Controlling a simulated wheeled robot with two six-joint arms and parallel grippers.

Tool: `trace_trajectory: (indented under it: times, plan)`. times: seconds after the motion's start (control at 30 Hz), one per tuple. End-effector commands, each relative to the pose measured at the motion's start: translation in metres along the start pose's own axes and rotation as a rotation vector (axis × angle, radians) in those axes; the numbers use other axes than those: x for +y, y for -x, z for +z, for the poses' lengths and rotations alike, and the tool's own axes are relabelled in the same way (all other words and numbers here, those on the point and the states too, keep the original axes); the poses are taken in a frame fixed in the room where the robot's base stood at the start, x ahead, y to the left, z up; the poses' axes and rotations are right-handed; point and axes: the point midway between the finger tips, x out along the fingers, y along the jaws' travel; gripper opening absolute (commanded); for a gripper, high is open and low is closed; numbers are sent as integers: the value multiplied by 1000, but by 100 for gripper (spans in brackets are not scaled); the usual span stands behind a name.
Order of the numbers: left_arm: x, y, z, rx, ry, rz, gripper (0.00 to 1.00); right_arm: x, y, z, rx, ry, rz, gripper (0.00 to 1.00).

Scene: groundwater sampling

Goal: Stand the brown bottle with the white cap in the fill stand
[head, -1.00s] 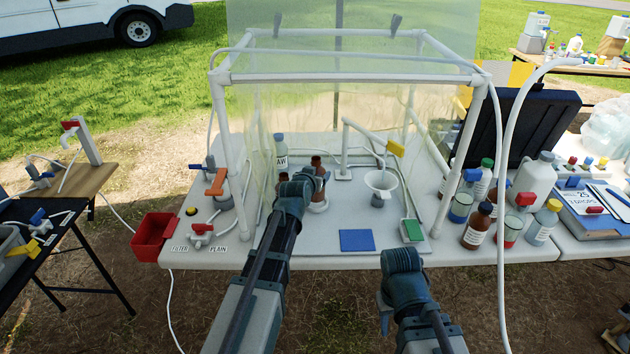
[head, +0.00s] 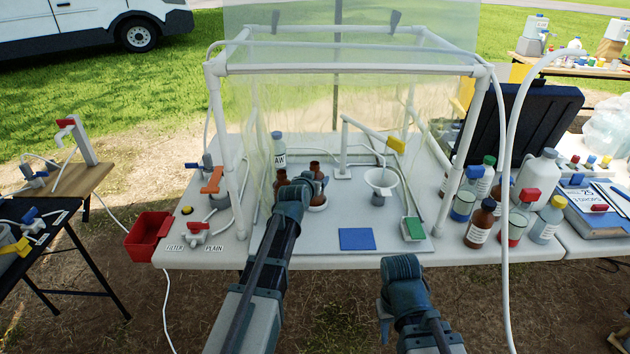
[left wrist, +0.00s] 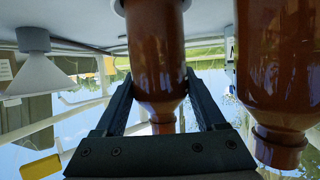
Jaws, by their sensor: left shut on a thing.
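My left gripper (left wrist: 160,105) is shut on a brown bottle (left wrist: 155,45), its fingers on either side near the shoulder. The wrist view is upside down; the bottle's base meets a white round holder. In the head view the same bottle (head: 316,168) stands upright at the white round stand (head: 318,206), partly hidden by my gripper. Its neck looks brown; I see no white cap on it. A second brown bottle (left wrist: 275,70) stands beside it, also at the left in the head view (head: 281,177).
A white pipe frame (head: 350,70) with clear sheeting surrounds the work area. A white funnel (head: 381,180) stands to the right, a blue pad (head: 357,239) in front. Several bottles, including a labelled brown one (head: 480,224), crowd the right. A red bin (head: 148,236) hangs at left.

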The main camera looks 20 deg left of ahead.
Motion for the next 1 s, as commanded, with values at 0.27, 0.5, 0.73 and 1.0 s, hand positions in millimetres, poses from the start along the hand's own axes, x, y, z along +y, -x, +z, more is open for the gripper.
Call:
trace_trajectory:
  times: [0.27, 0.5, 0.73, 1.0]
  plan:
    - [0, -1, 2, 0, 0, 0, 100, 0, -2, 0, 0, 0, 0, 38]
    - [0, 0, 1, 0, 0, 0, 100, 0, -1, 0, 0, 0, 0, 38]
    - [0, 16, -2, 0, 0, 0, 100, 1, 8, 0, 0, 0, 0, 38]
    - [0, 68, -3, 0, 0, 0, 100, 3, 29, 2, 0, 0, 0, 38]
